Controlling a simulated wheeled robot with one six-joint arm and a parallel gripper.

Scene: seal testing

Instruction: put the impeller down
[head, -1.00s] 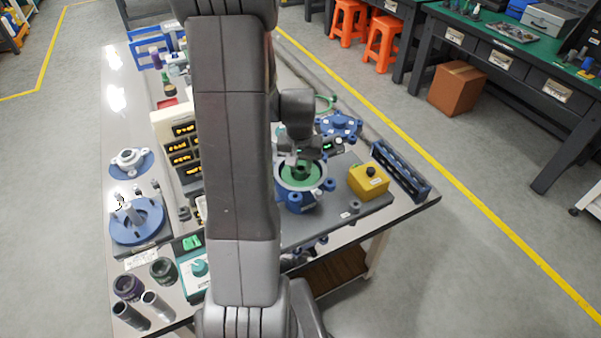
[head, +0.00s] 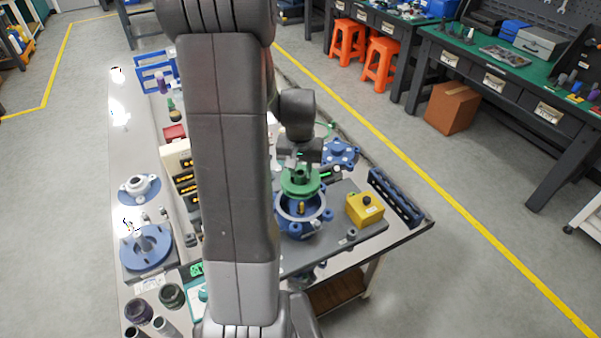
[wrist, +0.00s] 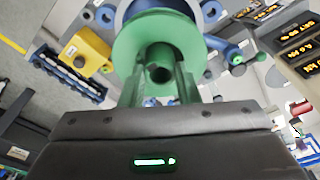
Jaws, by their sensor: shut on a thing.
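The green impeller (head: 300,184) is a round disc with a hub on top. My gripper (head: 300,168) is shut on the hub and holds the impeller above the blue pump housing (head: 304,228). The housing is open at the top with a pale rim, and a small brassy part shows inside it. In the wrist view the impeller (wrist: 190,38) fills the top middle, with its hub between the fingers of my gripper (wrist: 159,82). The impeller hides most of the housing there.
A yellow box (head: 361,212) with a black button stands right of the housing, and a blue rack (head: 397,198) beyond it. A blue lobed cover (head: 341,153) lies behind. My arm hides the table's middle.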

